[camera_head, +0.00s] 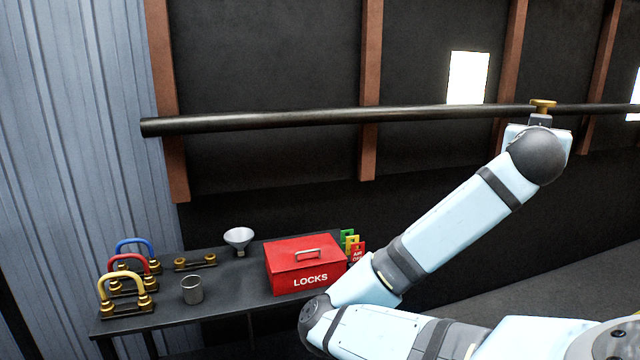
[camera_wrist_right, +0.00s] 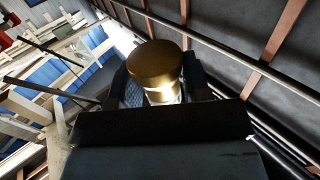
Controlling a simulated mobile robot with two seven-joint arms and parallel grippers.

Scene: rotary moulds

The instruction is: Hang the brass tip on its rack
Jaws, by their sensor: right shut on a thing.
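The brass tip (camera_head: 543,103) is in my right gripper (camera_head: 540,120), raised high at the upper right of the head view, in front of the dark pipe as seen from there. In the right wrist view the brass tip (camera_wrist_right: 154,62) shows as a wide round gold cap over a narrower shiny body. The two dark fingers of my right gripper (camera_wrist_right: 160,88) stand on either side of that body, shut on it. I cannot make out a rack for the tip in either view. My left gripper is not in view.
A dark pipe (camera_head: 300,118) runs along the wall across brown posts. The space around the raised gripper looks open.

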